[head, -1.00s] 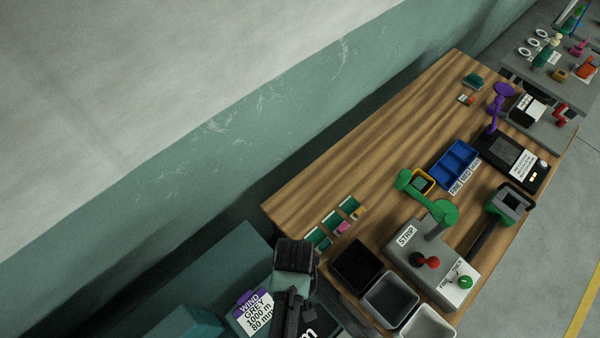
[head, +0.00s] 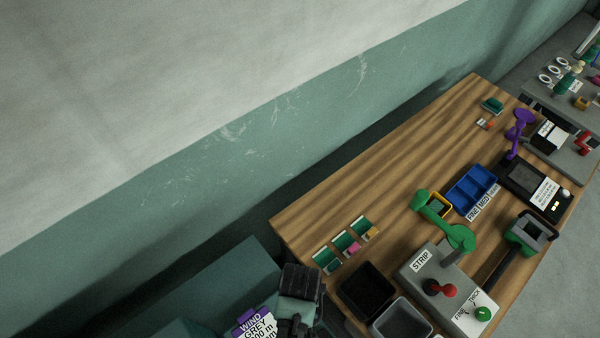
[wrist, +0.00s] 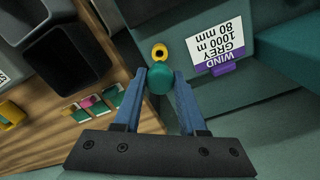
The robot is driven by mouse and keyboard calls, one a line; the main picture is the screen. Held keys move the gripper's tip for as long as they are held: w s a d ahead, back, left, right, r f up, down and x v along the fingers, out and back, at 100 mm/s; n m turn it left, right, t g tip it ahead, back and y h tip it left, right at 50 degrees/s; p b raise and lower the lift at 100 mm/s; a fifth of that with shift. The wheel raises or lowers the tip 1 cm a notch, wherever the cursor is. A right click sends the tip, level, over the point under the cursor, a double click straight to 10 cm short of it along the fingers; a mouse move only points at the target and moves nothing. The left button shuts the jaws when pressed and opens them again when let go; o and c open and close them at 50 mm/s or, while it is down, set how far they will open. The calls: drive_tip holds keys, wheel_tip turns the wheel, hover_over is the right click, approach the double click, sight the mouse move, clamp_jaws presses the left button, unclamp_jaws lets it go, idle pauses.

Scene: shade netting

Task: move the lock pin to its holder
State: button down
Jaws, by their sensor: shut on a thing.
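In the wrist view my gripper (wrist: 160,80) has its two blue fingers closed on a rounded teal knob (wrist: 160,79), which looks like the head of the lock pin. Any shaft below the knob is hidden. A yellow ring with a dark hole (wrist: 160,52), perhaps the pin's holder, shows just beyond the knob. I cannot tell whether the pin touches it. The ring appears against a grey-green surface, beside a white and purple WIND GREY label (wrist: 221,50).
A wooden bench (head: 400,160) carries a grey STRIP box (head: 425,275) with a green arm, a blue divided tray (head: 472,190) and green cards (head: 345,243). Dark bins (head: 367,290) stand at its near end. A teal block (head: 225,285) lies left. The bench's far-left part is clear.

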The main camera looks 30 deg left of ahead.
drive_tip(key=shift+w+f+b, duration=0.1)
drive_tip(key=shift+f+b, duration=1.15)
drive_tip(key=shift+f, duration=0.75)
drive_tip(key=shift+r+p, duration=0.1)
drive_tip(key=shift+p, duration=0.4)
drive_tip(key=shift+f+b, duration=0.45)
drive_tip(key=shift+f, duration=0.75)
idle(0.4)
drive_tip(key=shift+f+b, duration=0.3)
drive_tip(key=shift+f, duration=0.15)
drive_tip(key=shift+c, duration=1.9)
unclamp_jaws()
